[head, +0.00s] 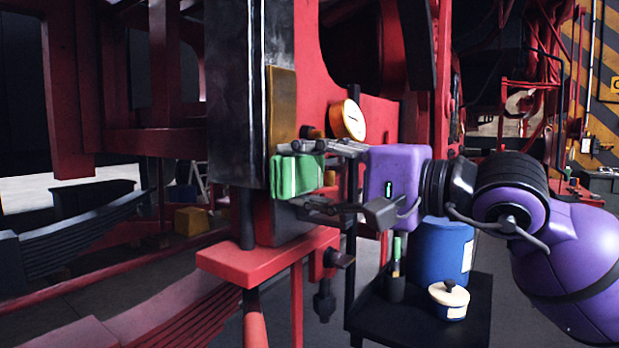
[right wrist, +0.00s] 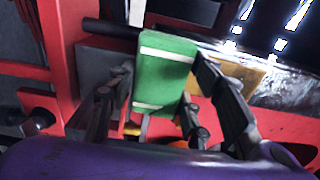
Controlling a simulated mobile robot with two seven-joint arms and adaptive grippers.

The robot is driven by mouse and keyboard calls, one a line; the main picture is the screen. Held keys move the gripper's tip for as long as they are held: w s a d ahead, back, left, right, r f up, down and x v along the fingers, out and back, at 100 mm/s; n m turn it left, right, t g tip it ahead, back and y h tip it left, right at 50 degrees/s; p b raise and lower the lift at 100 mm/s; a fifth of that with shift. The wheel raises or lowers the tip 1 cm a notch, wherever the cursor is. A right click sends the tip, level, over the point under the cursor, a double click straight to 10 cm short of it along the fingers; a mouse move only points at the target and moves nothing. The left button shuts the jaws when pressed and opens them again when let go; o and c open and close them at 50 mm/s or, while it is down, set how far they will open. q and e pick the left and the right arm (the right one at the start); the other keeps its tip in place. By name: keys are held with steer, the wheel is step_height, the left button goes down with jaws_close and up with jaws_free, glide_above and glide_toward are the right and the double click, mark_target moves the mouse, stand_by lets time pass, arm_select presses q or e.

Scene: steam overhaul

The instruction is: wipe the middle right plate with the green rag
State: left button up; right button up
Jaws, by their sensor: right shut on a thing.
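The green rag (head: 299,176), a folded pad with pale stripes, is held between the fingers of my right gripper (head: 302,180). It also shows in the right wrist view (right wrist: 165,72), between the two fingers (right wrist: 158,98). A tan, brass-like plate (head: 283,98) stands upright on the red frame, just above the rag; it shows behind a finger in the wrist view (right wrist: 238,73). A tall dark metal plate (head: 235,95) is left of it. I cannot tell which is the middle right plate, or whether the rag touches a surface. My left gripper is out of view.
A red ledge (head: 268,260) juts out below. A yellow box (head: 192,220) is at left.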

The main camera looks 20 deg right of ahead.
mark_target(284, 71)
steer(key=shift+a+r+p, duration=0.1)
steer(key=shift+r+p, duration=1.6)
steer(key=shift+r, duration=1.6)
steer(key=shift+w+a+r+p, duration=0.15)
steer(key=shift+r+p, duration=1.05)
steer(key=shift+r, duration=0.8)
steer(key=shift+w+r+p, duration=0.1)
steer(key=shift+r+p, duration=1.1)
steer(key=shift+r, duration=0.95)
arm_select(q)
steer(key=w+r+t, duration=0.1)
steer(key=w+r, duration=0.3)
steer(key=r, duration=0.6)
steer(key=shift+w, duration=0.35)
arm_select(e)
steer(key=shift+f, duration=0.15)
